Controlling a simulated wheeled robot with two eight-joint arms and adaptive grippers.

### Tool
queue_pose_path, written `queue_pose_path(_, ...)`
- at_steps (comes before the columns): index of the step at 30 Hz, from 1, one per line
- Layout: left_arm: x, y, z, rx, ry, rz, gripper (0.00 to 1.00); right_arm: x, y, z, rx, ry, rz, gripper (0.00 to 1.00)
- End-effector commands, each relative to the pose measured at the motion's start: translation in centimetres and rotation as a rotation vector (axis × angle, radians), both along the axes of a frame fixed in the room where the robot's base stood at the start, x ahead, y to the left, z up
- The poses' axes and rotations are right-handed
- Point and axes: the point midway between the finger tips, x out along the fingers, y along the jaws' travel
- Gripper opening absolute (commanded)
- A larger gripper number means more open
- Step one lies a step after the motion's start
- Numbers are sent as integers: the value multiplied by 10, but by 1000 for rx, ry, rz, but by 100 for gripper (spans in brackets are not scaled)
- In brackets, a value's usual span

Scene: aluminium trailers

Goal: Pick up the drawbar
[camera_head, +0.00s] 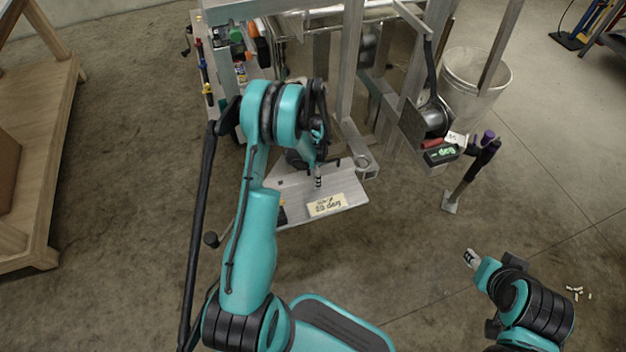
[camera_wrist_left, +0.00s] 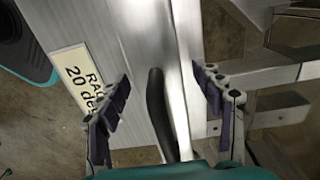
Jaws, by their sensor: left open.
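I cannot single out the drawbar with certainty. A long bright aluminium bar (camera_wrist_left: 185,45) runs down the left wrist view between my fingers, with a curved black handle-like piece (camera_wrist_left: 157,110) beside it. My left gripper (camera_wrist_left: 163,85) is open, its dark fingers on either side of these parts, with no grip visible. In the head view my left gripper (camera_head: 318,172) is low over the trailer frame, partly hidden by my arm. A flat aluminium plate (camera_head: 345,190) with a "20 deg" label (camera_head: 326,205) lies beneath it. My right gripper (camera_head: 471,258) is at lower right; its jaws are unclear.
Upright aluminium posts (camera_head: 350,60) stand close behind my left gripper. A winch (camera_head: 428,118), a purple-topped stick (camera_head: 470,170) and a white bucket (camera_head: 476,85) are to the right. A wooden bench (camera_head: 40,140) stands at left.

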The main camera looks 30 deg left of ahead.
Motion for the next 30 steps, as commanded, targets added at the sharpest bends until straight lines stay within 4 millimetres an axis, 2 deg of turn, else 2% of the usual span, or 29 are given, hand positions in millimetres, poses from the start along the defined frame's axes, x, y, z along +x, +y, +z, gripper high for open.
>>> queue_pose_path(6,0,0,-1,0,0,0,67,0,0,0,0,0,0,40)
queue_pose_path(12,0,0,-1,0,0,0,14,0,0,0,0,0,0,40)
queue_pose_path(14,0,0,-1,0,0,0,0,0,0,0,0,0,0,40)
queue_pose_path(24,0,0,3,0,0,0,0,0,0,2,0,0,0,40)
queue_pose_path(30,-1,0,30,0,0,0,0,0,0,15,0,0,0,40)
